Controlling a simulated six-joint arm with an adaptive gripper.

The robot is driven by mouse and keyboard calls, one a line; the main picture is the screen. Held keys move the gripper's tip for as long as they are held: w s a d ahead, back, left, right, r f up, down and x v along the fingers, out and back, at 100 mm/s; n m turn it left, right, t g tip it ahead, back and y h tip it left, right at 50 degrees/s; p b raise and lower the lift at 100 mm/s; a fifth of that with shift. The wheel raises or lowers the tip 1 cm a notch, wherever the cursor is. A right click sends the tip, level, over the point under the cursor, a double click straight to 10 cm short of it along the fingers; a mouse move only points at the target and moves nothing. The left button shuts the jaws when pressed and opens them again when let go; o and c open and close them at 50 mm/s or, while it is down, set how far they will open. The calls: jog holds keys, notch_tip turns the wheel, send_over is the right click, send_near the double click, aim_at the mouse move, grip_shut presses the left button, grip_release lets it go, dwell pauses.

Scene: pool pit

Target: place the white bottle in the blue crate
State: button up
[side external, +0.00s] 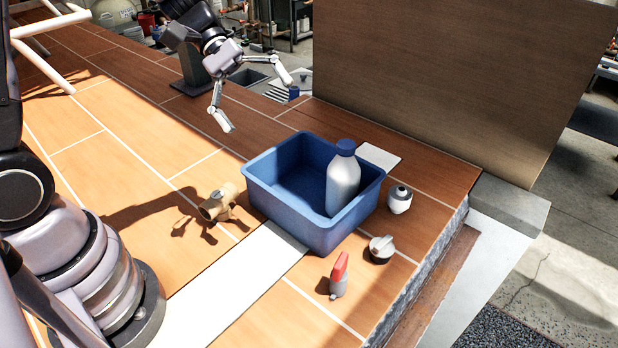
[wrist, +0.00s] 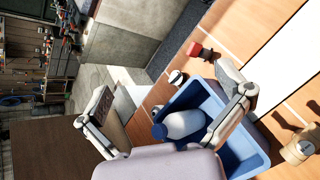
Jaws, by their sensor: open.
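The white bottle (side external: 342,180) with a blue cap stands upright inside the blue crate (side external: 282,215), near its right side. It also shows in the wrist view (wrist: 184,124), inside the crate (wrist: 258,158). My gripper (side external: 258,106) is above and behind the crate in the side view, apart from the bottle. Its two fingers are spread wide with nothing between them. In the wrist view the fingers (wrist: 168,104) frame part of the crate and the bottle, and the lower part of the crate is hidden behind my gripper.
A brass valve (side external: 218,203) lies left of the crate. A small grey-white item (side external: 399,199), a dark round knob-like item (side external: 381,249) and a red-and-grey item (side external: 339,275) are right and in front. A tall brown panel (side external: 450,85) stands behind. The tiled surface ends at right.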

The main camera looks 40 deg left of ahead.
jog(key=s+a+r+m+t+y, duration=0.3)
jog(key=s+a+r+m+y, duration=0.1)
jog(key=s+a+y, duration=0.1)
jog(key=s+a+r+m+t+y, duration=0.3)
jog(key=s+a+r+m+y, duration=0.1)
jog(key=s+a, duration=0.4)
jog(key=shift+s+a+r+m+y, duration=0.15)
jog(key=shift+s+r+m+y, duration=0.1)
jog(key=shift+s+m+y, duration=0.55)
